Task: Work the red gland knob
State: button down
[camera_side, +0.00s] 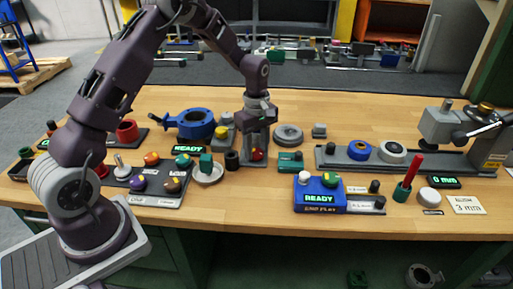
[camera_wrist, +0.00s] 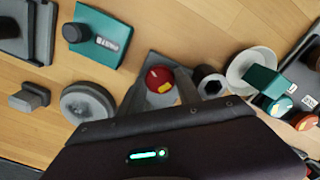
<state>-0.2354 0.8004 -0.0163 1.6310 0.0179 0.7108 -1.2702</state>
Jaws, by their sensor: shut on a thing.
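The red gland knob (camera_wrist: 159,79) is round with a yellow mark on its right side in the wrist view. It sits on a grey block (camera_wrist: 160,60). In the side view the knob (camera_side: 257,154) shows as a small red patch low between the grey fingers. My gripper (camera_side: 257,151) points down over it and is shut on it. In the wrist view the fingers of my gripper (camera_wrist: 160,86) stand on either side of the knob. The knob's lower edge and the finger contacts are partly hidden.
A dark hexagonal-bored ring (camera_wrist: 209,82) and a white dish (camera_wrist: 241,68) with a green block stand close by. A teal block (camera_wrist: 103,40) and a grey round flange (camera_wrist: 88,104) lie on the other side. A blue valve body (camera_side: 195,124) is at left in the side view.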

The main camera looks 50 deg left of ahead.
jog(key=m, duration=0.4)
jog(key=shift+m, duration=0.3)
jog(key=m, duration=0.3)
jog(key=shift+m, duration=0.4)
jog(key=m, duration=1.9)
jog(key=shift+m, duration=0.4)
